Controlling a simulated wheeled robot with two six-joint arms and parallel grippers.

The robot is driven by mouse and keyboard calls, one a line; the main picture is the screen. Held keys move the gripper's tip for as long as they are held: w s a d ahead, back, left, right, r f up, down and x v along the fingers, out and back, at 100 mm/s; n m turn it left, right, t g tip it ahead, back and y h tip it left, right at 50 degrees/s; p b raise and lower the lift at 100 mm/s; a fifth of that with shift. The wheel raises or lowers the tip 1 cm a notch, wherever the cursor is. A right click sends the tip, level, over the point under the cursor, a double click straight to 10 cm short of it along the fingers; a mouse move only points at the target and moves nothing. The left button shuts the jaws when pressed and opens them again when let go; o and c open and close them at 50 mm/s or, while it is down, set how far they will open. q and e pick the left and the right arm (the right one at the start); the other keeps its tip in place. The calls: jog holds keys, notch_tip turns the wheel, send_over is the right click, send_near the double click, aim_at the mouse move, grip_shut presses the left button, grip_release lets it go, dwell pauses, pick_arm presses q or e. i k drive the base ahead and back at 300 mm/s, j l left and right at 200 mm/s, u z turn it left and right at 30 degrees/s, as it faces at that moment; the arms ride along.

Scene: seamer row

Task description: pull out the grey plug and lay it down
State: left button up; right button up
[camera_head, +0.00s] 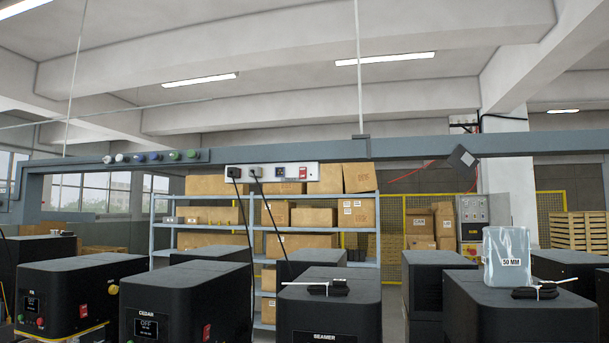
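A light power strip (290,172) is fixed along the grey overhead beam (420,146), near the middle of the view. Two dark plugs sit side by side in its left part, a left plug (234,172) and a right plug (255,171), each with a black cable hanging down. At this size I cannot tell which of them is grey. Neither of my grippers is in view.
Black machines stand in front, including one marked SEAMER (328,312) and one marked CEDAR (185,300). Shelves with cartons (300,217) stand behind.

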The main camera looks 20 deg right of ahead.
aim_at(257, 169)
jog(key=i+j+z, duration=0.2)
jog(key=z, duration=0.15)
jog(key=i+j+z, duration=0.15)
jog(key=j+z, duration=0.2)
jog(key=i+j+z, duration=0.15)
jog(key=j+z, duration=0.6)
jog(key=i+j+z, duration=0.2)
jog(key=j, duration=1.65)
jog(key=j+z, duration=0.15)
jog(key=j, duration=1.75)
